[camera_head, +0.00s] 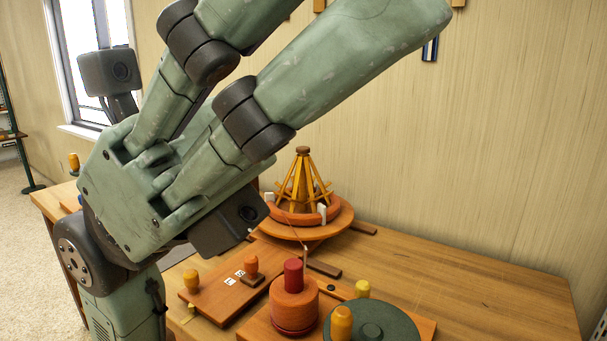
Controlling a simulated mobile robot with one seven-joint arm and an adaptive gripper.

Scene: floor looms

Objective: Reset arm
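My gripper (285,45) is large and close in the head view, with its pale green body and dark joints reaching from the lower left to the upper right. Two thick fingers point up and to the right, with a narrow gap between their visible parts. The upper finger runs out of the top of the picture, so its tip is hidden. No held object shows between the visible parts. The gripper appears in front of the wooden workbench (480,270) and hides part of its left side.
An orange round stand with a yellow slatted cone (302,185) stands at the back of the bench. In front are a board with pegs (218,300), a red-orange cylinder (294,303) and a dark green disc (372,322). The bench's right side is clear. A wall stands behind.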

